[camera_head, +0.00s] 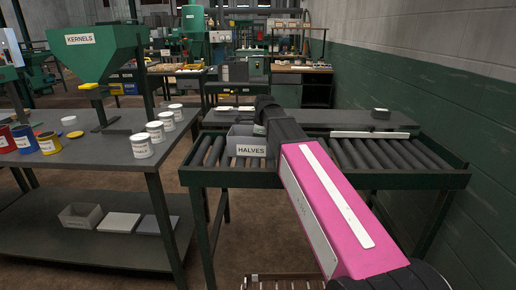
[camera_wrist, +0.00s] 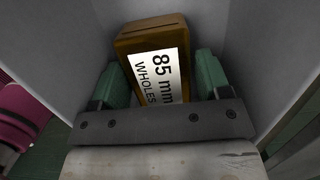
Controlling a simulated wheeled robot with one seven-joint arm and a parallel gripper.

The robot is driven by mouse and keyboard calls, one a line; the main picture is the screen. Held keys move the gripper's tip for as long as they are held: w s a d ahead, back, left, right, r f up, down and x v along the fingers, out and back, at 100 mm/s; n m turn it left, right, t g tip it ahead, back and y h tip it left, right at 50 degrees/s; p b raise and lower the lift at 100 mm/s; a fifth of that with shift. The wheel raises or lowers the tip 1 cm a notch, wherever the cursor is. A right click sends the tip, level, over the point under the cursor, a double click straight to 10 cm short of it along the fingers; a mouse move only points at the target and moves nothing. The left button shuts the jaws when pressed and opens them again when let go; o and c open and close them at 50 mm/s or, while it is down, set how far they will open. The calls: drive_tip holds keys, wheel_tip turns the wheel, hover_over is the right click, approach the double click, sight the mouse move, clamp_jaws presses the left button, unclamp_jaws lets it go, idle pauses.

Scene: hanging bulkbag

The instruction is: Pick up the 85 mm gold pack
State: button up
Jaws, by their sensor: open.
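The gold pack (camera_wrist: 143,37) is in the wrist view, with a white label reading "85 mm WHOLES". It sits a little tilted in the picture, between grey walls (camera_wrist: 72,45) like those of a bin. My gripper (camera_wrist: 158,62) is open, with one green finger on each side of the pack. A gap shows at the right finger; whether the left finger touches the pack I cannot tell. The pack's lower part is hidden by the gripper's dark crossbar. In the head view the pack is not visible; my arm reaches over a grey bin labelled "HALVES" (camera_head: 251,151).
The bin stands on a roller conveyor (camera_head: 383,153) with a green frame. A wall (camera_head: 440,90) runs along the right. A table (camera_head: 100,150) with several white tubs (camera_head: 141,146) and a green "KERNELS" hopper (camera_head: 92,52) stands at left. Floor shows between table and conveyor.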

drive_tip(key=shift+f, duration=0.35)
drive_tip(key=shift+f, duration=0.25)
idle(0.3)
drive_tip(key=c, duration=0.7)
